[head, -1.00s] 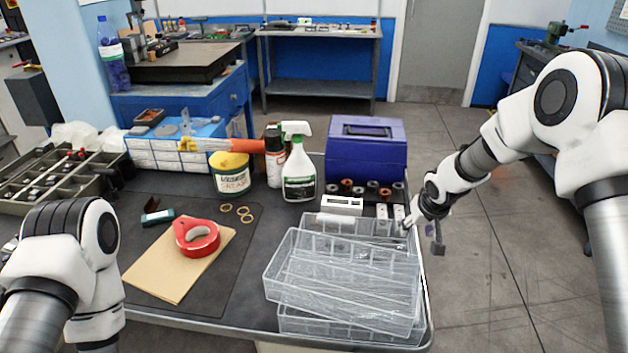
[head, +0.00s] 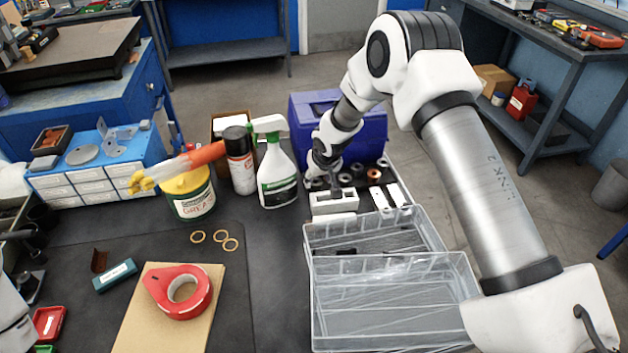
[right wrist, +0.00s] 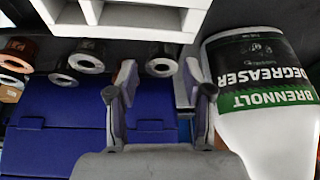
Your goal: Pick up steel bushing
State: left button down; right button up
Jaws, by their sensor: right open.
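Several bushings stand in a row in front of the blue box; one steel-grey bushing (head: 345,180) is near my right gripper (head: 334,190) in the head view. In the right wrist view, a grey steel bushing (right wrist: 162,64) lies between the fingertips of the open right gripper (right wrist: 160,85), with visible room on both sides. Two more grey bushings (right wrist: 88,58) and a copper-coloured one (right wrist: 15,46) are to the left there. The fingers look empty. The left gripper is out of view.
The blue box (head: 300,118) stands right behind the bushings. A white slotted block (head: 334,203) is in front of them. The degreaser bottle (head: 277,172) is close on the left; clear plastic bins (head: 385,270) are nearer me.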

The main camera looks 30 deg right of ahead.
jog(key=x, duration=0.2)
jog(key=shift+w+a+f, duration=0.15)
jog(key=shift+w+f, duration=0.05)
jog(key=shift+w, duration=0.15)
jog(key=shift+s+r, duration=0.15)
jog(key=shift+c, duration=0.4)
jog(key=shift+s, duration=0.1)
jog(key=c, duration=0.5)
grip_shut()
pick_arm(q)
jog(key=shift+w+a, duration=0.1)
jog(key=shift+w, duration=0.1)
